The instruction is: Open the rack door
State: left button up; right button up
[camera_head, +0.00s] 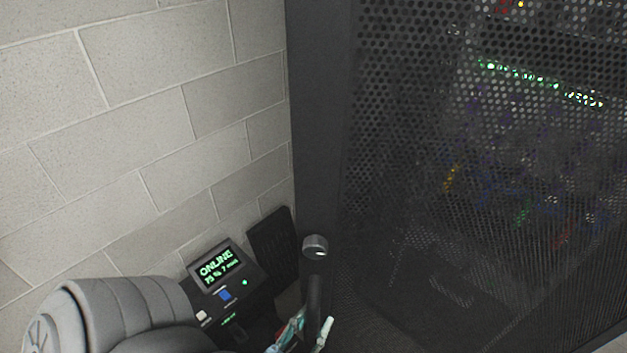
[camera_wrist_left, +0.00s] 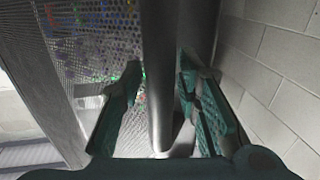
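The rack door (camera_head: 420,110) is a dark perforated panel filling the right of the head view; I see no opening along its left frame, though its lower part is cut off. Its handle (camera_head: 314,285) is an upright bar with a round grey top near the left frame. The handle (camera_wrist_left: 158,60) also runs down the middle of the left wrist view. My left gripper (camera_head: 303,334) is at the handle's lower part, mostly cut off by the picture's edge. In the wrist view its teal fingers (camera_wrist_left: 160,78) stand apart on both sides of the bar; firm contact is not clear. My right gripper is not in view.
A pale block wall (camera_head: 150,130) stands close on the left. A dark unit with a lit screen (camera_head: 215,268) reading ONLINE sits low between wall and rack, beside my left arm. Green lights (camera_head: 540,80) and coloured cables show through the mesh.

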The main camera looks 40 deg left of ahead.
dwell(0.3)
pick_arm(q)
jog(key=s, duration=0.3)
jog(key=s+d, duration=0.1)
jog(key=s, duration=0.3)
jog(key=shift+s+d, duration=0.2)
jog(key=shift+s, duration=0.05)
jog(key=shift+c, duration=0.3)
